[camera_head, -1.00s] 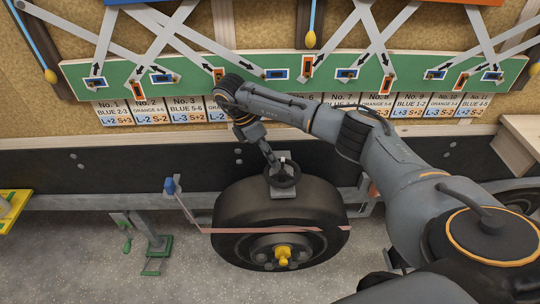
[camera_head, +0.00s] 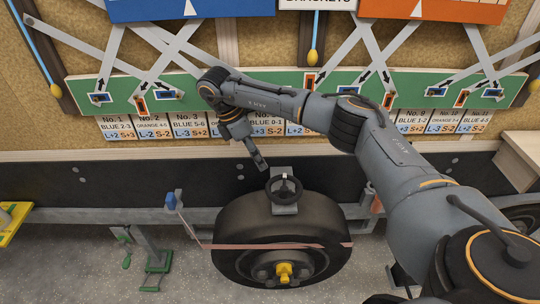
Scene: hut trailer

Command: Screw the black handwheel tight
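The black handwheel (camera_head: 284,189) has a round rim and spokes. It sits on a grey bracket (camera_head: 285,208) at the top of the black tyre (camera_head: 235,224). My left gripper is out of view.
A pink strap (camera_head: 265,246) crosses the tyre's face above a yellow hub (camera_head: 284,270). A blue-topped post (camera_head: 171,201) stands left of the tyre. A green board (camera_head: 205,85) with grey bars is behind my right arm. Dark panelling (camera_head: 110,178) runs behind the wheel.

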